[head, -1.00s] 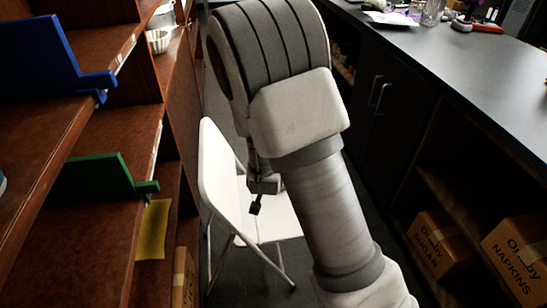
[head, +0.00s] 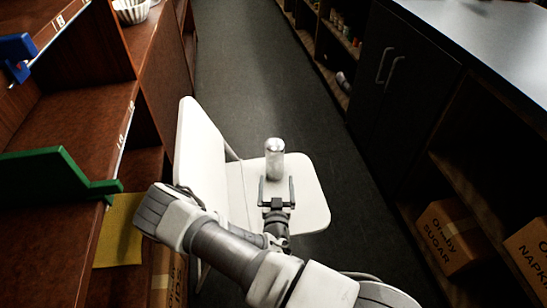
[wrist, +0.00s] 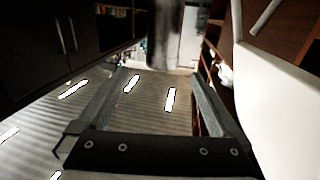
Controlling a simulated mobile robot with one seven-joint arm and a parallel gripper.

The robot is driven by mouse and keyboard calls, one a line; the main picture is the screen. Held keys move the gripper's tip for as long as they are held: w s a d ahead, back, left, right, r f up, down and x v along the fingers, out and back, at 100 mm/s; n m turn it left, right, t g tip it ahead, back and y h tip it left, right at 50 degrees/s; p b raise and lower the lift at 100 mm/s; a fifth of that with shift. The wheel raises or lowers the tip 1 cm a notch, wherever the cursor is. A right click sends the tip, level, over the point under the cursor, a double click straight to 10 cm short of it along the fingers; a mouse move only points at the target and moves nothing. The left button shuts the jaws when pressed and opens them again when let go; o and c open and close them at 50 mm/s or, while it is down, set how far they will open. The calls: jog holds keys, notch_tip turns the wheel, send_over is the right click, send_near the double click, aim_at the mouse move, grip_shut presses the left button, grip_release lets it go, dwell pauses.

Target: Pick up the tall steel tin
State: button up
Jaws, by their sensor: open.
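The tall steel tin (head: 274,158) stands upright on the seat of a white folding chair (head: 312,200). My gripper (head: 277,181) is open and empty, level over the seat, its two fingers pointing at the tin from the near side. In the head view the fingertips end close to the tin's lower part, one to each side of its line. In the wrist view the tin (wrist: 165,35) shows centred just beyond the gripper (wrist: 163,74), with its top cut off by the frame. I cannot tell whether the fingertips have reached around it.
The chair's backrest (head: 203,145) rises left of my gripper. Wooden shelves (head: 70,115) with a green bracket (head: 55,175) stand at left. A dark cabinet (head: 400,95) and cardboard boxes (head: 452,235) stand at right. The aisle floor (head: 250,85) beyond the chair is clear.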

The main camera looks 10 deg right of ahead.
aim_at(275, 159)
jog(key=shift+n+t+y, duration=0.3)
jog(key=w+b, duration=0.1)
jog(key=w, duration=0.2)
jog(key=w+d+b, duration=0.1)
jog(key=w, duration=0.3)
jog(key=w+b, duration=0.1)
jog(key=w, duration=0.3)
jog(key=shift+w+d+f, duration=0.1)
jog(key=shift+d+f, duration=0.15)
jog(key=shift+d, duration=0.1)
jog(key=shift+w+d+r+b, duration=0.15)
jog(key=shift+w+b, duration=0.2)
jog(key=shift+w, duration=0.65)
jog(key=shift+w+d+b, duration=0.15)
jog(key=shift+w+b, duration=0.25)
jog(key=shift+w, duration=0.65)
jog(key=shift+w+d+r+b, duration=0.15)
jog(key=shift+w+b, duration=0.2)
jog(key=shift+w, duration=0.65)
jog(key=shift+c, duration=0.2)
grip_shut()
